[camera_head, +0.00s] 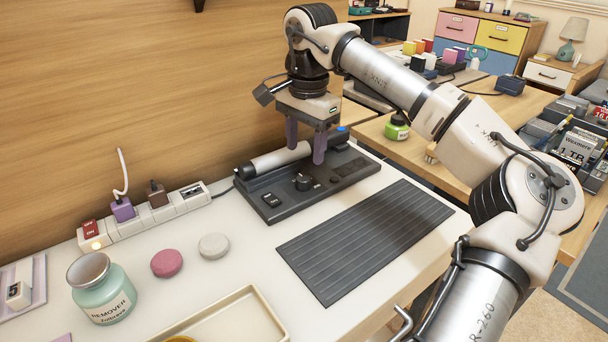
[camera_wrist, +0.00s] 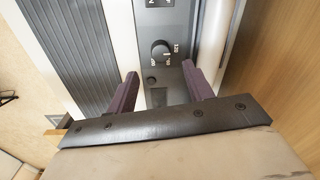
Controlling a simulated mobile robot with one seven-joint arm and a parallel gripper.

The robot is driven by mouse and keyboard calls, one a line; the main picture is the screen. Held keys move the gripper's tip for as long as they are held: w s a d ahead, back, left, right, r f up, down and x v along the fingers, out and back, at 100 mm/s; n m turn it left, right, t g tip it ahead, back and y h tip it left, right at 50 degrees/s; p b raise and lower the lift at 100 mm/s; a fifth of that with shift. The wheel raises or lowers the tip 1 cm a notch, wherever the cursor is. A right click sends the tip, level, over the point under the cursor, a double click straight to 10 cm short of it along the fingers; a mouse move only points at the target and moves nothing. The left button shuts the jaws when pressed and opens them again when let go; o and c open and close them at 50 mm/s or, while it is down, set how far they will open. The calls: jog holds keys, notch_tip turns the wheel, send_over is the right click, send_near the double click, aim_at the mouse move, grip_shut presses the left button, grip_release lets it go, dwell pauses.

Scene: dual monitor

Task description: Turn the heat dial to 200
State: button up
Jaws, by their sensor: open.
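A dark grey station (camera_head: 345,172) lies on the white worktop and carries a round black dial (camera_head: 304,182). The dial also shows in the wrist view (camera_wrist: 160,50), with a white mark and small lettering around it that I cannot read surely. I cannot tell its exact setting. My gripper (camera_head: 305,155) is over the station, pointing down, with its two purple fingers apart and nothing between them. In the wrist view, the gripper (camera_wrist: 160,74) has a fingertip to either side below the dial. The fingers appear above the panel and not touching the dial.
A light cylinder (camera_head: 281,160) lies along the station's back edge, close to the fingers. A ribbed dark mat (camera_head: 365,238) lies in front. A power strip (camera_head: 150,213), a pink disc (camera_head: 166,263), a white disc (camera_head: 214,246) and a remover jar (camera_head: 102,290) are at the left.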

aim_at(304, 177)
notch_tip(304, 177, down, 7)
jog(key=shift+w+a+f+b, duration=0.1)
jog(key=shift+w+a+b, duration=0.05)
jog(key=shift+b, duration=0.3)
jog(key=c, duration=1)
jog(key=shift+o, duration=0.2)
